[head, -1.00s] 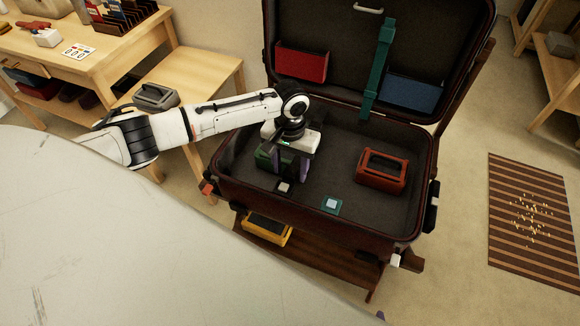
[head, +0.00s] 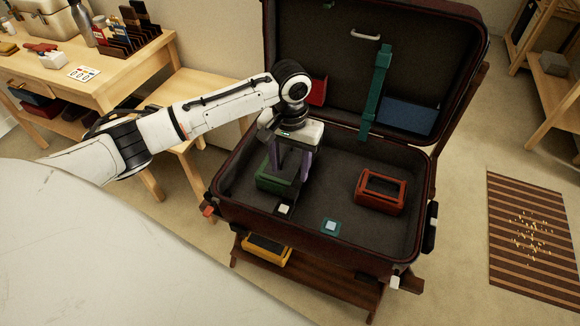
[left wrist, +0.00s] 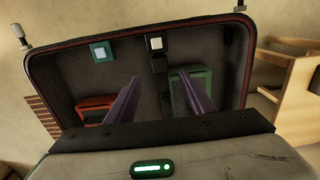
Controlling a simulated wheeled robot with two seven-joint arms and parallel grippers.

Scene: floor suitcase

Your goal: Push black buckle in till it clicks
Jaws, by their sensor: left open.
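The black buckle (head: 284,209) lies against the near inner wall of the open suitcase (head: 302,229), with a pale square on it. In the left wrist view, the black buckle (left wrist: 157,45) shows near the top, with a second dark piece just below it. Whether the parts are joined cannot be told. My left gripper (head: 290,174) points down into the suitcase's left half, fingers apart and empty, behind the buckle in the head view. Its purple fingers (left wrist: 160,77) also show in the left wrist view, apart from the buckle. My right gripper is not in view.
A green box (head: 270,181) stands beside my left fingers. A red open-topped box (head: 380,193) stands to the right. A teal buckle (head: 330,227) is at the near wall; a teal strap (head: 377,90) hangs from the lid (head: 330,50). The floor between the boxes is clear.

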